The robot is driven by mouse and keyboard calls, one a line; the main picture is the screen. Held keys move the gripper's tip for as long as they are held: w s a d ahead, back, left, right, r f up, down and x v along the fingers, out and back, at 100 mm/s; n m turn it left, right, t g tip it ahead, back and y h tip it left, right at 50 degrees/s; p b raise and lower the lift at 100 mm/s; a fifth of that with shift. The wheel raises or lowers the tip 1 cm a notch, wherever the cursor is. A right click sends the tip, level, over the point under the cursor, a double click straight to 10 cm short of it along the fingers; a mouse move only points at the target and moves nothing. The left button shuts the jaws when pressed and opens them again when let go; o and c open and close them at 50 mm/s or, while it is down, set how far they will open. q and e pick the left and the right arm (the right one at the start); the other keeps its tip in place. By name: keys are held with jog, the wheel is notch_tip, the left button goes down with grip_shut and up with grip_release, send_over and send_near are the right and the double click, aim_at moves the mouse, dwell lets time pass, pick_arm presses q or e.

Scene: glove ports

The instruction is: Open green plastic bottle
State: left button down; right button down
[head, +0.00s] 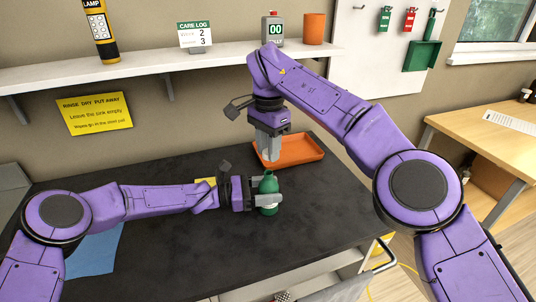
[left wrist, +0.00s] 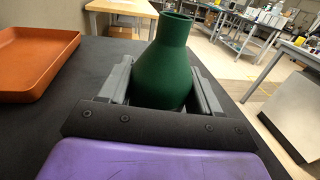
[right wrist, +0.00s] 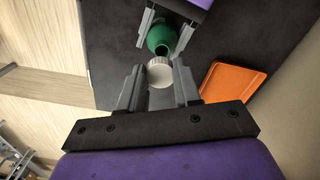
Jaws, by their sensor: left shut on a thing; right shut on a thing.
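The green plastic bottle (head: 268,184) stands upright over the dark counter, its neck bare; it also shows in the left wrist view (left wrist: 165,65). My left gripper (head: 266,198) is shut around its body from the left. In the right wrist view the bottle's open mouth (right wrist: 162,48) shows beyond my right fingers. My right gripper (head: 268,158) points down behind the bottle, by the orange tray's left end. It is shut on a white ribbed cap (right wrist: 160,72), apart from the bottle. In the head view the cap is hidden by the fingers.
An orange tray (head: 307,152) lies on the counter (head: 170,245) behind the bottle. A blue cloth (head: 92,252) lies at the left front.

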pick_arm(q)
jog(key=shift+c, duration=0.7)
grip_release()
jog(key=shift+f, duration=0.1)
